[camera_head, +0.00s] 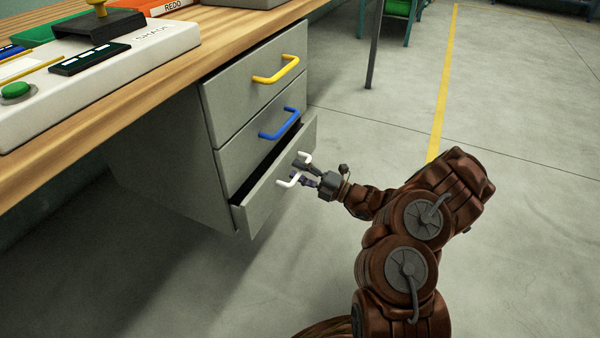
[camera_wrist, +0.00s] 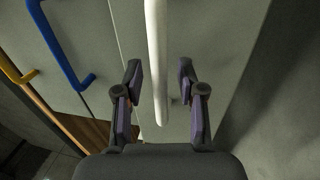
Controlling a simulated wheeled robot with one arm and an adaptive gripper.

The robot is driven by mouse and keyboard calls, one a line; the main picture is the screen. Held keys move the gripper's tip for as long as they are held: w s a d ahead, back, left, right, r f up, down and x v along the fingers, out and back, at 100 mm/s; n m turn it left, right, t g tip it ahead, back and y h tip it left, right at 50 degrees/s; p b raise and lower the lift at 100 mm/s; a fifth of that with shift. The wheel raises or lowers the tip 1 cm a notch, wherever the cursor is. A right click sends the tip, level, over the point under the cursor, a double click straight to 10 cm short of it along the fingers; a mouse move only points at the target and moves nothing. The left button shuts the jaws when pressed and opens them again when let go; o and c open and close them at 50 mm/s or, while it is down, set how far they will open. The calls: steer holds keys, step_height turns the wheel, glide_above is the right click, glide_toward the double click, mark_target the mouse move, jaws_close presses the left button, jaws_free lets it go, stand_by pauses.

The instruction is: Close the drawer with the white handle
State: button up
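The drawer with the white handle (camera_head: 275,186) is the lowest of three in a grey cabinet and stands partly open, with a dark gap above its front. Its white handle (camera_head: 304,158) is a curved bar, partly covered by my gripper in the head view. My gripper (camera_head: 301,174) is at the drawer front, at the handle. In the wrist view the white handle (camera_wrist: 157,60) runs down between the two spread fingers of my gripper (camera_wrist: 161,88). Space shows on both sides of the bar, so the fingers are open. I cannot tell whether any part touches the handle.
Above are closed drawers with a blue handle (camera_head: 280,124) and a yellow handle (camera_head: 275,70). The wooden worktop (camera_head: 220,42) overhangs the cabinet and carries a white control panel (camera_head: 100,82). The concrete floor (camera_head: 530,110) right of the cabinet is clear, with a yellow line.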

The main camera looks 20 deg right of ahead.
jaws_close()
stand_by(0.6)
